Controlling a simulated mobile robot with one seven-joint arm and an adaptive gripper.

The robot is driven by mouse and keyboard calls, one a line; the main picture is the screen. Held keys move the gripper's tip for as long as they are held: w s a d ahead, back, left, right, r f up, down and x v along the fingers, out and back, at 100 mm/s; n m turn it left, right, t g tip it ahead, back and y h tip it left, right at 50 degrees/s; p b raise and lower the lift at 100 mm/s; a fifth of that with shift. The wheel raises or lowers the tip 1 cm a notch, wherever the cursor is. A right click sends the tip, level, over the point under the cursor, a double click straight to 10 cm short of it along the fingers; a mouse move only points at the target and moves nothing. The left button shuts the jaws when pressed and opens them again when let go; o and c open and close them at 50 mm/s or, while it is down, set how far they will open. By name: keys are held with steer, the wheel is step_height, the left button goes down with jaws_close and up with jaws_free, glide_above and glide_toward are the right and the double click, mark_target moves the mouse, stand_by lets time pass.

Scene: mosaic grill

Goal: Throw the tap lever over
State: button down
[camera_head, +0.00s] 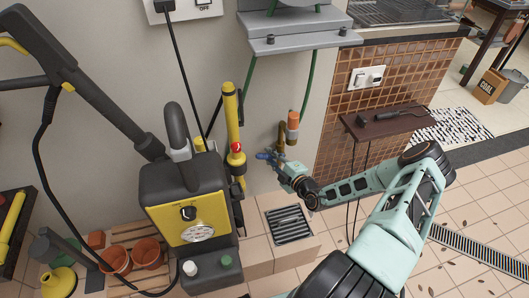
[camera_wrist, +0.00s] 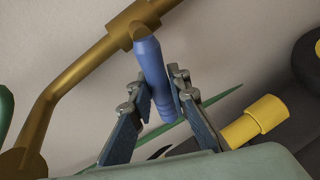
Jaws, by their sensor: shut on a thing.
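The tap (camera_head: 282,138) is a brass pipe fitting on the wall, low beside the tiled corner. Its blue lever (camera_head: 265,156) points left in the head view. In the wrist view the blue lever (camera_wrist: 151,68) stands out from the brass pipe (camera_wrist: 95,52), its free end between my fingers. My gripper (camera_head: 279,162) is at the tap in the head view. In the wrist view my gripper (camera_wrist: 157,98) is shut on the lever, with one finger on each side. The exact contact on the left finger is hard to see.
A yellow and black pressure washer (camera_head: 190,205) stands close left of the tap. A floor drain grate (camera_head: 288,224) lies below. A dark shelf (camera_head: 385,122) juts from the tiled wall at right. Terracotta pots (camera_head: 148,254) sit at lower left.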

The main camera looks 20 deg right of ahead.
steer(key=shift+a+f+n+g+h+p, duration=0.25)
steer(key=shift+f+n+p, duration=0.2)
steer(key=shift+n+p, duration=0.55)
steer(key=shift+d+f+n+h+p, duration=0.15)
steer(key=shift+f+n+h+p, duration=0.15)
steer(key=shift+f+h+p, duration=0.15)
steer(key=c, duration=1.8)
jaws_free()
steer(key=v, duration=1.2)
steer(key=shift+d+r+n, duration=0.1)
steer(key=shift+r+n, duration=0.05)
steer(key=shift+n, duration=0.15)
